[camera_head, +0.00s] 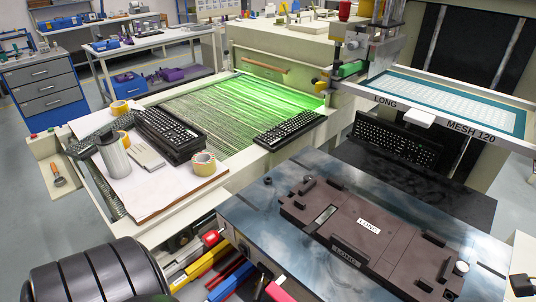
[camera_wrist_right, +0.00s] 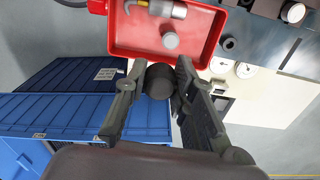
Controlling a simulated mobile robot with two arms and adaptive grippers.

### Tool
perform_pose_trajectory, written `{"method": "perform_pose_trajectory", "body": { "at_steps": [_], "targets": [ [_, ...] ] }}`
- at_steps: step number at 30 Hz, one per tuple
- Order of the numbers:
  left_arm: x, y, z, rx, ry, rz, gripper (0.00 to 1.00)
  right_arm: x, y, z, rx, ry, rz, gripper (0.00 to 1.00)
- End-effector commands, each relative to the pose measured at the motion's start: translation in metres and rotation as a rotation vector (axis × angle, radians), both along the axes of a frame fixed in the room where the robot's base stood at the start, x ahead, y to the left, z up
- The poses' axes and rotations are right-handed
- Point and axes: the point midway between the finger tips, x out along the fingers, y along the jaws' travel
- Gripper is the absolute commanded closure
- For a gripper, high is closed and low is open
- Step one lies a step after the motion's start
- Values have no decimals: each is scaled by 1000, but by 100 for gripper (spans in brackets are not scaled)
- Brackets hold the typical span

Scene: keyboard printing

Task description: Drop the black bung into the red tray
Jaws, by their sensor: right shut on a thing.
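In the right wrist view my right gripper (camera_wrist_right: 157,76) is shut on a dark round piece, the black bung (camera_wrist_right: 158,84), held between its fingertips. The red tray (camera_wrist_right: 125,40) lies just beyond the fingertips at the top of that view. The bung overlaps the tray's near edge in the picture; its height above the tray cannot be told. A grey-white round piece (camera_wrist_right: 169,41) and a tool with a metal end and yellowish part (camera_wrist_right: 165,9) lie in the tray. The red tray and right gripper do not show in the head view. My left gripper is not in view.
A blue ribbed container (camera_wrist_right: 60,110) is left of the gripper. In the head view, a metal table (camera_head: 250,205) carries a brown fixture (camera_head: 340,230) and a small black piece (camera_head: 268,181). Keyboards (camera_head: 170,135), tape rolls (camera_head: 203,163) and a can (camera_head: 114,158) crowd the left bench.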

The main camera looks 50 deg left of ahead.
Motion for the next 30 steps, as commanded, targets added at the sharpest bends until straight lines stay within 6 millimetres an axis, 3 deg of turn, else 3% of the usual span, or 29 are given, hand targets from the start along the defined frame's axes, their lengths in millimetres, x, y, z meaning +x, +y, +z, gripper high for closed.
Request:
{"method": "perform_pose_trajectory", "body": {
  "at_steps": [9, 15, 21, 30],
  "targets": [
    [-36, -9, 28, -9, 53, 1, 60, 18, 10, -6, 0, 7, -793, 100],
    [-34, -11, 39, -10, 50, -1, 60, 22, 10, -15, 1, 5, -1185, 100],
    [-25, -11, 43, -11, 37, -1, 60, 23, 10, -21, 1, 1, -1370, 100],
    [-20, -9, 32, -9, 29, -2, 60, 23, 10, -41, 0, 1, -1393, 100]
  ]
}}
